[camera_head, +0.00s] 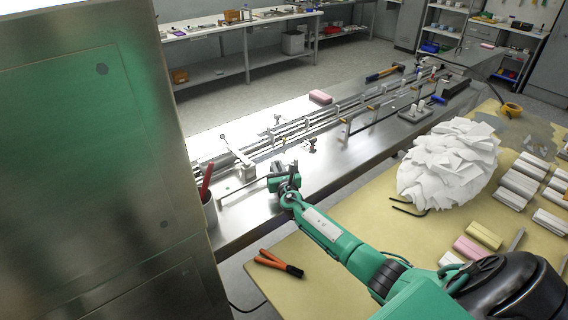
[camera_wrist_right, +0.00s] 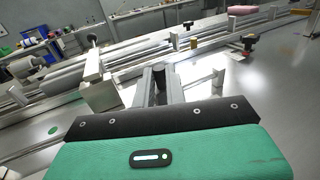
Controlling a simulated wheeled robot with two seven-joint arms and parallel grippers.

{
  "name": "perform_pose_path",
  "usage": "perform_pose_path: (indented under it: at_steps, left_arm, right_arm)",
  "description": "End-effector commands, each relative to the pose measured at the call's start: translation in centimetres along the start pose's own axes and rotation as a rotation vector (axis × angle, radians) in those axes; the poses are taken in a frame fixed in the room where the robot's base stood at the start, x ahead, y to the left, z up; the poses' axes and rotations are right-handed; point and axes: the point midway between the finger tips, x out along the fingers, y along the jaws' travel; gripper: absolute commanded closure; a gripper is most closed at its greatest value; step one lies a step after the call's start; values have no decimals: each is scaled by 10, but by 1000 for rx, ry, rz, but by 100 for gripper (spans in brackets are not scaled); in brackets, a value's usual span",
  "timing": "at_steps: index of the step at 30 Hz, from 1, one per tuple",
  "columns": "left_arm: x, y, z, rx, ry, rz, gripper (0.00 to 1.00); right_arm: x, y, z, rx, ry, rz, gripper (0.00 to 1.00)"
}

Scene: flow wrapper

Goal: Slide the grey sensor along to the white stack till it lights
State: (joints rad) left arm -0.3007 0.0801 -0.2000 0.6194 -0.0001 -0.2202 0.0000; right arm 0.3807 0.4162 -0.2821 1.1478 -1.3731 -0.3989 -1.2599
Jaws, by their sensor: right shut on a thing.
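My right gripper (camera_head: 285,179) is over the steel bench, at a thin rail near its front edge. In the right wrist view its fingers (camera_wrist_right: 160,82) are closed around a small dark grey piece (camera_wrist_right: 158,72), apparently the grey sensor; the fingers hide most of it. No light can be made out on it. A pale upright block (camera_wrist_right: 97,92) stands to the left of the fingers, apart from them; it also shows in the head view (camera_head: 246,173). I cannot tell whether this is the white stack. My left gripper is out of view.
A large steel cabinet (camera_head: 90,150) blocks the left. Long rails with uprights (camera_head: 345,128) run along the bench, with a pink block (camera_head: 320,97) behind. On the yellow table are a crumpled white pile (camera_head: 448,165), white packets (camera_head: 519,184) and orange-handled pliers (camera_head: 277,263). A red-handled tool (camera_head: 206,180) stands in a cup.

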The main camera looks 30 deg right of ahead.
Motion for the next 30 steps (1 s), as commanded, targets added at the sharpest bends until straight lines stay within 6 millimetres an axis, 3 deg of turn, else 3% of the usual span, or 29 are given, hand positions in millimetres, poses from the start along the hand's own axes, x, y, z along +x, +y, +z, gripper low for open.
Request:
perform_pose_path:
  at_steps: [9, 15, 21, 30]
  left_arm:
    - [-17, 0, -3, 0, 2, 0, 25]
    - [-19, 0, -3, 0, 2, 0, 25]
    - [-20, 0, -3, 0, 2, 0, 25]
    - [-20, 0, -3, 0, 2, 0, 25]
  right_arm:
    - [-33, 79, 1, 4, 3, 3, 100]
    - [-48, 117, 0, 3, 2, 2, 100]
    - [-57, 136, 0, 1, 1, 2, 100]
    - [-58, 140, 0, 0, 0, 1, 100]
